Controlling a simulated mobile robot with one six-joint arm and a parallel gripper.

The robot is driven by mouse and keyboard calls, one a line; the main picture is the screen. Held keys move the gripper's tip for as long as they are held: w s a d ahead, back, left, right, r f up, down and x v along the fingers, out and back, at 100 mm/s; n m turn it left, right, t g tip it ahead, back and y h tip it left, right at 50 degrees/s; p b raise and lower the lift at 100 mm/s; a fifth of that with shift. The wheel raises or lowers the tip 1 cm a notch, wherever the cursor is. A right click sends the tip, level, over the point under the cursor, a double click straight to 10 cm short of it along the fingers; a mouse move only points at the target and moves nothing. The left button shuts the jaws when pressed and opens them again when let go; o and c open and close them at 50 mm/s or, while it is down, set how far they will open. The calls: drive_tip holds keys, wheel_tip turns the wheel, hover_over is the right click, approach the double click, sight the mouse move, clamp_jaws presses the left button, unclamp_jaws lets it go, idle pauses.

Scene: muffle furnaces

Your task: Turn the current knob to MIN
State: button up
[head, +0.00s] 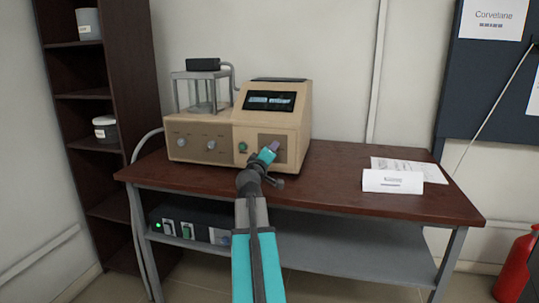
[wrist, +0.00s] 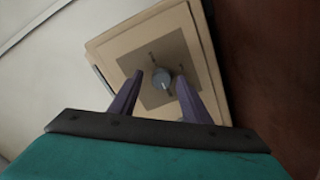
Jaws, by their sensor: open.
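The beige instrument (head: 236,128) stands on the dark wooden tabletop, with a dark display on its sloped top. In the wrist view, a grey knob (wrist: 162,79) sits in a darker square panel on the instrument's beige face (wrist: 118,40); marks beside it are too small to read. My gripper (wrist: 158,88) is open, its two purple fingers on either side of the knob. I cannot tell whether they touch it. In the head view, my gripper (head: 272,147) is at the instrument's right front and hides that knob. Two other knobs (head: 181,142) and (head: 211,145) show on the left front.
A green button (head: 242,147) is just left of my gripper. A black box (head: 190,224) sits on the lower shelf. The tabletop (head: 335,165) right of the instrument is clear.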

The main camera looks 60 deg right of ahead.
drive_tip(key=shift+a, duration=0.2)
drive_tip(key=b+v, duration=0.1)
drive_tip(key=v, duration=0.7)
drive_tip(key=shift+a+f, duration=0.15)
drive_tip(key=shift+s+a+b, duration=0.15)
drive_tip(key=shift+a+b, duration=0.1)
drive_tip(key=shift+b, duration=0.55)
drive_tip(key=b+v, duration=0.4)
drive_tip(key=b, duration=0.4)
drive_tip(key=shift+s+a, duration=0.15)
drive_tip(key=shift+a, duration=0.05)
idle(0.4)
